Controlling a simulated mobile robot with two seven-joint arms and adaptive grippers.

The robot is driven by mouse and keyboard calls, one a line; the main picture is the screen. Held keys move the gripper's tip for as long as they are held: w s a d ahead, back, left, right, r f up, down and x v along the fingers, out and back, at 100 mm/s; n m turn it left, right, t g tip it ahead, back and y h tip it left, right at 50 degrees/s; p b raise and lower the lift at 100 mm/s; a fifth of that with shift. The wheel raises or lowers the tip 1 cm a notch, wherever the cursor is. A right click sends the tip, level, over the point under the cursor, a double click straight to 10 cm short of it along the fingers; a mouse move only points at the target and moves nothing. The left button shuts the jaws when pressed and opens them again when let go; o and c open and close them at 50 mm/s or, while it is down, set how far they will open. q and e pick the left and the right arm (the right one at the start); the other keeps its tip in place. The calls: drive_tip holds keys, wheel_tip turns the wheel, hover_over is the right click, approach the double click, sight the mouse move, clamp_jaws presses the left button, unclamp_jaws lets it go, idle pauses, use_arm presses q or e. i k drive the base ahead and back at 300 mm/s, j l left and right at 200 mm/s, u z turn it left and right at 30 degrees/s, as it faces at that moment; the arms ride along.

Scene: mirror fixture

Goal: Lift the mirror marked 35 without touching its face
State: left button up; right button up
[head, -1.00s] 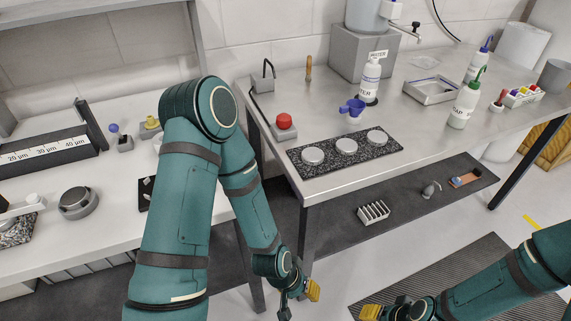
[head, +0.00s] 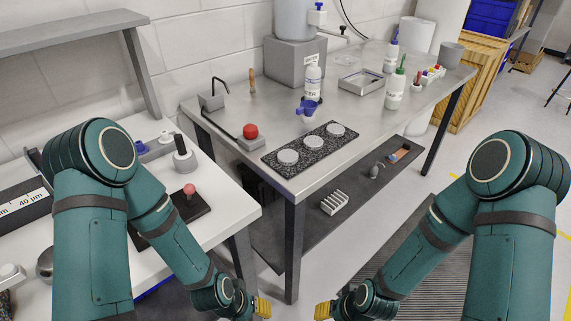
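No number 35 can be read anywhere. Three round silvery discs, at the left (head: 288,157), middle (head: 313,143) and right (head: 337,130), sit in a row on a dark speckled slab (head: 268,160) on the steel table. I cannot tell whether one is the mirror. My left gripper (head: 262,307) and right gripper (head: 323,311) are low at the bottom edge, yellow tips facing each other, well apart from the discs. Their fingers are too small and cut off to judge. Nothing is seen held.
A red button box (head: 251,134), blue cup (head: 307,110), white bottle (head: 313,82) and tray (head: 361,82) stand on the steel table (head: 225,112). A white table (head: 228,208) at left holds a ruler-like block (head: 25,201). A ribbed white rack (head: 334,202) is on the lower shelf.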

sight(335, 130)
drive_tip(key=u, duration=0.55)
drive_tip(key=l+u, duration=0.2)
drive_tip(key=u, duration=0.2)
drive_tip(key=l+u, duration=0.2)
drive_tip(key=u, duration=0.2)
drive_tip(key=l+u, duration=0.25)
drive_tip(key=u, duration=0.15)
drive_tip(key=l+u, duration=0.3)
drive_tip(key=l, duration=0.15)
drive_tip(key=k+l+u, duration=0.3)
drive_tip(key=l, duration=0.15)
drive_tip(key=k+l, duration=0.1)
drive_tip(key=l, duration=0.2)
drive_tip(key=l+u, duration=0.15)
drive_tip(key=l, duration=0.15)
drive_tip(key=k+l, duration=0.15)
drive_tip(key=l, duration=0.15)
